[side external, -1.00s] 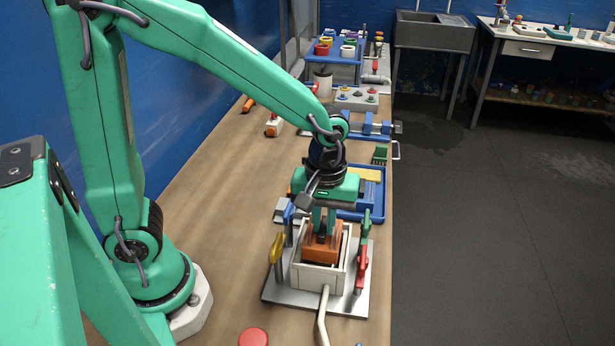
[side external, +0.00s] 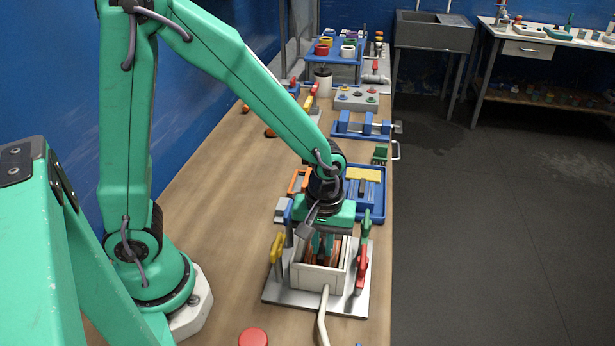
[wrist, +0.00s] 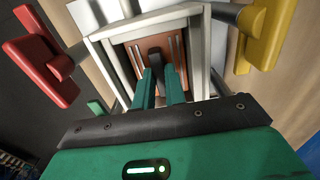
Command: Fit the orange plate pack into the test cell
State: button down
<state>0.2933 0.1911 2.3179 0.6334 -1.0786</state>
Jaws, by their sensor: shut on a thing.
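The test cell (side external: 318,279) is a white open-topped box on a grey metal plate. It also shows in the wrist view (wrist: 107,57), with its rim around the pack. The orange plate pack (side external: 309,250) is down inside the cell, mostly hidden by the walls. In the wrist view the pack (wrist: 148,57) shows as an orange-brown face with a dark grip in its middle. My gripper (side external: 323,246) points down into the cell's opening. In the wrist view my gripper's green fingers (wrist: 161,85) are shut on the pack's dark grip. Whether the pack touches the cell floor is hidden.
Yellow (side external: 277,249) and red (side external: 361,268) clamp handles stand left and right of the cell, with blue and green ones behind. A pale hose (side external: 322,318) leaves the front. A blue tray (side external: 379,207) lies behind. The bench's left side is largely clear.

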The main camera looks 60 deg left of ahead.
aim_at(322, 247)
jog(key=shift+f, duration=0.1)
jog(key=c, duration=1.5)
grip_release()
jog(key=shift+o, duration=0.2)
notch_tip(322, 247, up, 12)
jog(key=shift+r, duration=0.2)
jog(key=s+a+r+m+t, duration=0.5)
jog(key=s+a+r+m, duration=0.1)
jog(key=s+a+m, duration=0.2)
jog(key=shift+a+r+m+t, duration=0.35)
jog(key=shift+a+m, duration=0.15)
jog(key=shift+a, duration=0.1)
